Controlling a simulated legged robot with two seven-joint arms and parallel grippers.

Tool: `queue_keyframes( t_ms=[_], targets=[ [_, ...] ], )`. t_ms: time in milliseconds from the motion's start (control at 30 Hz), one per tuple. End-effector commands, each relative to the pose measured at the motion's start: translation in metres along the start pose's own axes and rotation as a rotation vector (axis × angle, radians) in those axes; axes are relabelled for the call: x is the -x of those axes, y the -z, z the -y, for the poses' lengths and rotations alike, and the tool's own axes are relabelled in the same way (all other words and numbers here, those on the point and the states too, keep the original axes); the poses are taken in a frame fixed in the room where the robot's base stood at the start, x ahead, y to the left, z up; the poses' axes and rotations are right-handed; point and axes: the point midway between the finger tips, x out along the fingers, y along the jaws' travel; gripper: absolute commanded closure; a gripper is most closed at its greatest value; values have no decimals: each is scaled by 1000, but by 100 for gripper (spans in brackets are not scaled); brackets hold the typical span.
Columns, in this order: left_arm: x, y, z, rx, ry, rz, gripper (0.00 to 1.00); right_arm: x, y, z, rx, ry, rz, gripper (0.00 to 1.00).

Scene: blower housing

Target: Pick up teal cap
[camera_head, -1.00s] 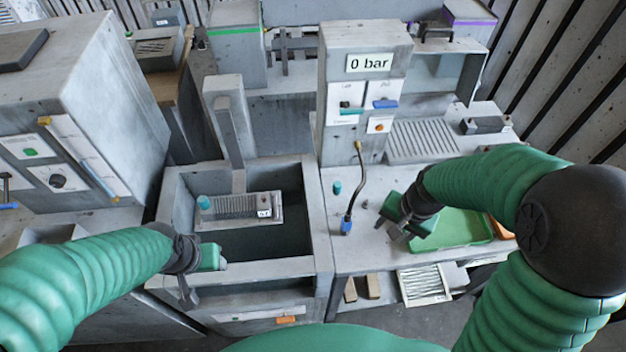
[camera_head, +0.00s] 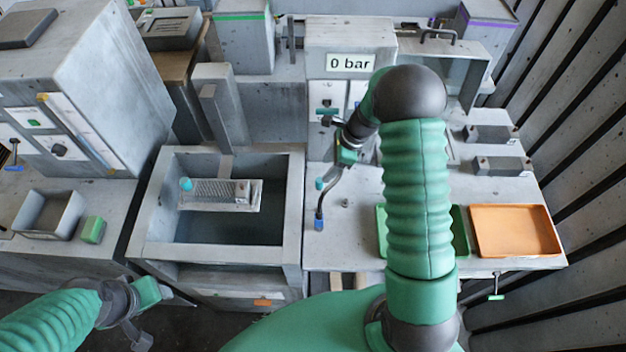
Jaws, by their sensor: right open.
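A small teal cap (camera_head: 319,184) stands on the grey bench, next to the hose with the blue end (camera_head: 319,224). My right gripper (camera_head: 333,174) is open and points down just right of the teal cap, at the end of my bent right arm. I see no contact with the cap, though the fingers are small and partly dark. Another teal piece (camera_head: 186,184) sits on the left end of the ribbed grey part in the basin. My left gripper (camera_head: 155,318) hangs low at the left, away from both; its finger gap is unclear.
The basin (camera_head: 272,238) lies to the left. A green tray (camera_head: 460,232), partly behind my arm, and an orange tray (camera_head: 515,231) lie to the right. A small nut-like piece (camera_head: 345,202) is on the bench.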

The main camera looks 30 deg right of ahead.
Motion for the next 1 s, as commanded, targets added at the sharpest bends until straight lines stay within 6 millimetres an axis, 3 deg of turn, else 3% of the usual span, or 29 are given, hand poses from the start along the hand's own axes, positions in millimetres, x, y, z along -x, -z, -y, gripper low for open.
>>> queue_keyframes(
  t_ms=[400,667,1000],
  targets=[
    [19,5,0,0,0,-1,48,-64,5,-6,3,-3,0,47],
    [18,4,0,0,0,0,48,-71,7,-5,4,-1,0,47],
    [18,4,0,0,0,0,48,-71,6,-5,5,0,0,91]
  ],
)
